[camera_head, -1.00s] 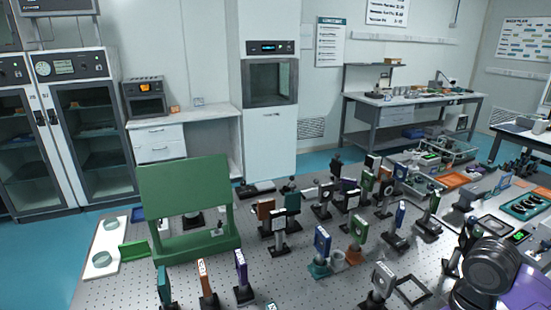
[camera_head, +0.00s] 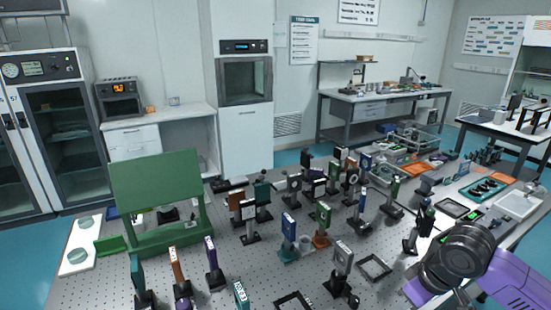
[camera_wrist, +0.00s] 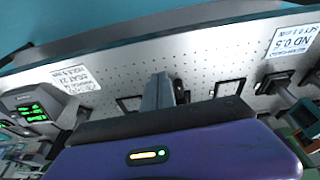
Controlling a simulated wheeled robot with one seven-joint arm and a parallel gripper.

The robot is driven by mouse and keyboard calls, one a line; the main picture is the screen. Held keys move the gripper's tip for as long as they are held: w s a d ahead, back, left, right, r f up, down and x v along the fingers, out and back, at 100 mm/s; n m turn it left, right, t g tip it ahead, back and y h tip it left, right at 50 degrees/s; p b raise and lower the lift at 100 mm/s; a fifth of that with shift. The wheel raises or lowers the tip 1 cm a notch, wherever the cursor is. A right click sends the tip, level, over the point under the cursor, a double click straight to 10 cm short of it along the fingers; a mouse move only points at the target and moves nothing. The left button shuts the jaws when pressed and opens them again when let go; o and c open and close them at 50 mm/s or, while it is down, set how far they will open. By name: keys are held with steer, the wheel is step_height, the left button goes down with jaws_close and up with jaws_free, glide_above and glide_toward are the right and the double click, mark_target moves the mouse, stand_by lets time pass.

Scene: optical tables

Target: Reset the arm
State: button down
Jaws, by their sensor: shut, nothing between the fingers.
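My arm reaches in at the lower right of the head view, with a dark round joint and a purple link. My gripper (camera_wrist: 165,122) shows in the wrist view as a purple housing with a dark front bar and a lit yellow-green indicator.
Many upright optic mounts crowd the perforated table (camera_head: 225,296). Empty black frames (camera_head: 375,266) lie near the grey mount. A green panel stand (camera_head: 160,200) is at left. An orange tray (camera_head: 415,170) and teal tray (camera_head: 487,188) lie at right. A label reading ND 0.5 (camera_wrist: 291,41) shows upper right.

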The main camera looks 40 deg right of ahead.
steer(key=w+a+r+t+h, duration=0.1)
steer(key=w+r+t+h, duration=0.1)
steer(key=w+r+t, duration=1.2)
steer(key=w+a+r+m+t+h, duration=0.1)
steer(key=w+a+r+m+t, duration=0.2)
steer(key=r, duration=0.6)
steer(key=w+a+r+m+h, duration=0.1)
steer(key=w+a+r+h, duration=0.1)
steer(key=w+a+r, duration=0.45)
steer(key=s+a+f+n+g+y, duration=0.1)
steer(key=s+a+f+n+y, duration=0.1)
steer(key=s+a+f, duration=0.5)
steer(key=s+a+f+n+g+y+b, duration=0.1)
steer(key=s+a+f, duration=0.6)
steer(key=s, duration=0.8)
steer(key=s+a+f+n+g+y, duration=0.3)
steer(key=s+a+f, duration=0.4)
steer(key=s+f, duration=0.5)
steer(key=shift+a+f+b, duration=0.15)
steer(key=shift+a+b, duration=0.2)
steer(key=shift+b, duration=0.05)
